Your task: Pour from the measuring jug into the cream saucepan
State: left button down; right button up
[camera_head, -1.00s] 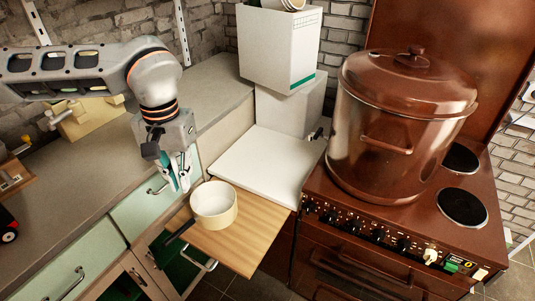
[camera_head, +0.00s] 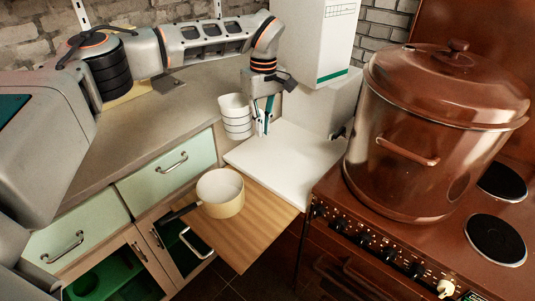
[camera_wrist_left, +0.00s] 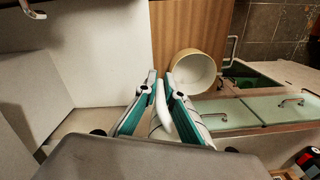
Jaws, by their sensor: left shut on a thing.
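The measuring jug (camera_head: 236,118) is white with ribbed sides and looks upright, above the far left corner of the white worktop. My left gripper (camera_head: 264,120) is on its right side. In the left wrist view the fingers (camera_wrist_left: 162,104) are closed on the jug's white handle, and the jug body is partly hidden behind them. The cream saucepan (camera_head: 220,193) sits open on a wooden board, its dark handle pointing left. It also shows in the left wrist view (camera_wrist_left: 194,72), apart from the jug. No contents show in the pan. My right gripper is not in view.
The wooden board (camera_head: 250,230) sticks out beside the white worktop (camera_head: 290,160). A white box (camera_head: 317,40) stands close behind my left gripper. A big brown lidded pot (camera_head: 420,135) stands on the stove at right. Green drawers (camera_head: 165,174) are at left.

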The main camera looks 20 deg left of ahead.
pick_arm(q)
jog(key=w+a+f+n+p, duration=0.1)
jog(key=w+f+n, duration=0.5)
jog(key=f+n, duration=0.5)
notch_tip(320, 180, down, 2)
jog(key=shift+w+f+t+h, duration=0.1)
jog(key=shift+w+t+h, duration=0.1)
jog(key=shift+t+h, duration=0.2)
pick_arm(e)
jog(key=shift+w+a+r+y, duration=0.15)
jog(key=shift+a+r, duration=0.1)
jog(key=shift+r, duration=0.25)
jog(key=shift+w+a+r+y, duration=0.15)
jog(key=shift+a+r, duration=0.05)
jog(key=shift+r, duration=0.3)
pick_arm(q)
jog(key=shift+a, duration=0.1)
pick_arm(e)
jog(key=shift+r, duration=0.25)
